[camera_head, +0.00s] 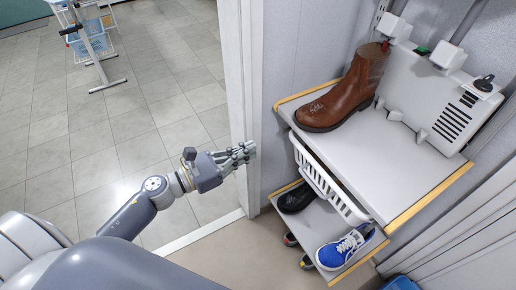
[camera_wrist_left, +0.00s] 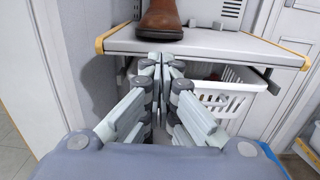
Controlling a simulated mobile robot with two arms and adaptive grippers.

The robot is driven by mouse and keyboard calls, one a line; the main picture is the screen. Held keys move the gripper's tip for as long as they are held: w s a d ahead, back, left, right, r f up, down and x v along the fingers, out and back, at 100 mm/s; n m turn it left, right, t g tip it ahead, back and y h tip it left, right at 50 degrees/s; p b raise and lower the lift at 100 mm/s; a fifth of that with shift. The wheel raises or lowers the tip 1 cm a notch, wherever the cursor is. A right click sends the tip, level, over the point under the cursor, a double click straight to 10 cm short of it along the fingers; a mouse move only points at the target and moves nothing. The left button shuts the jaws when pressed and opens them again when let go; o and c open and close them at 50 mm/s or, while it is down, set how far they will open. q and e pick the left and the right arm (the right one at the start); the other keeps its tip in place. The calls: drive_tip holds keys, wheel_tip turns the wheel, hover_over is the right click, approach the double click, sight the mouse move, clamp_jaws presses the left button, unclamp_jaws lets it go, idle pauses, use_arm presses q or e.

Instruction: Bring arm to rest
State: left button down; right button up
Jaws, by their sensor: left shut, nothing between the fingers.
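My left arm reaches in from the left in the head view. Its gripper (camera_head: 248,150) is shut and empty, in front of the white door frame and to the left of the shelf unit. In the left wrist view the gripper (camera_wrist_left: 160,62) points at the shelf's front edge, its fingers together with nothing between them. It looks apart from the shelf in the head view. My right gripper is in neither view.
A brown boot (camera_head: 345,92) stands on the top shelf (camera_head: 400,165). A white basket (camera_head: 325,180) hangs below it. A blue shoe (camera_head: 340,250) and a black shoe (camera_head: 295,198) sit on the lower shelf. A door frame (camera_head: 240,85) stands beside my gripper. Open tiled floor (camera_head: 130,130) lies left.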

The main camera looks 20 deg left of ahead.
use_arm(q)
drive_tip(key=s+a+f+n+g+y, duration=0.1)
drive_tip(key=s+a+f+n+y, duration=0.15)
drive_tip(key=f+n, duration=0.65)
drive_tip(key=s+a+f+n+y, duration=0.1)
drive_tip(key=a+f+n+y, duration=0.4)
drive_tip(key=f, duration=0.7)
drive_tip(key=s+a+f+n+g+y, duration=0.1)
drive_tip(key=s+a+f+n+y, duration=0.1)
drive_tip(key=f+n, duration=0.75)
drive_tip(key=s+f+n+g+y, duration=0.2)
drive_tip(key=s+f+n+g, duration=0.45)
drive_tip(key=s+f, duration=0.75)
drive_tip(key=s+d+f+n+g, duration=0.2)
drive_tip(key=s+f+n, duration=0.3)
drive_tip(key=s, duration=0.5)
drive_tip(key=s+d+f+n+g, duration=0.3)
drive_tip(key=s+d+f+n, duration=0.2)
drive_tip(key=s, duration=0.5)
drive_tip(key=shift+s+f+n+h, duration=0.35)
drive_tip(key=shift+f+n, duration=0.1)
drive_tip(key=shift+n, duration=0.05)
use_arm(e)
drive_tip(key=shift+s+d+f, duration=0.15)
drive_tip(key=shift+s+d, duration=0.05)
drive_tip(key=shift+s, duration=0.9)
